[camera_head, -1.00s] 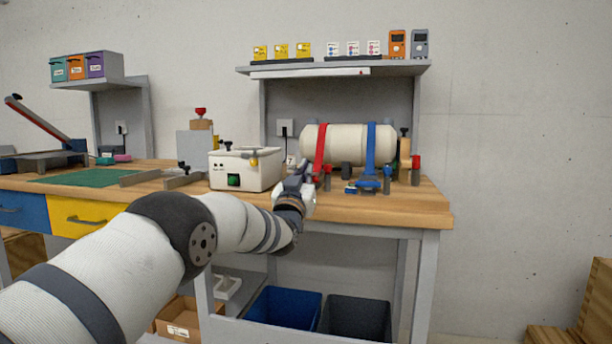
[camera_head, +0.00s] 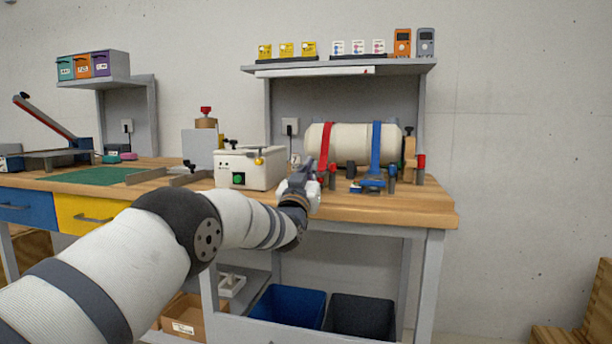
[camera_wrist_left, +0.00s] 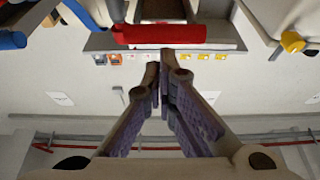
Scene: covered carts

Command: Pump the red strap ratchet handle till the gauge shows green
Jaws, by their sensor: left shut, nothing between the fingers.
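A cream cylinder (camera_head: 345,140) lies on its side on the bench, with a red strap (camera_head: 327,140) around its left part and a blue strap (camera_head: 375,147) around its right part. My left gripper (camera_head: 309,165) is at the front left of the red strap, partly covering its lower end and ratchet. In the left wrist view my gripper (camera_wrist_left: 160,72) has its fingertips together and empty, close to a red bar (camera_wrist_left: 158,34) that looks like the ratchet handle. I cannot tell whether they touch. I cannot make out the gauge's colour. My right gripper is not in view.
A cream box (camera_head: 250,167) with a green button stands left of my gripper. A blue handle (camera_head: 370,182) and red-topped posts (camera_head: 421,162) stand to the right. A shelf (camera_head: 340,68) hangs above the cylinder. A blue bin (camera_head: 288,305) and a dark bin (camera_head: 360,316) sit below the bench.

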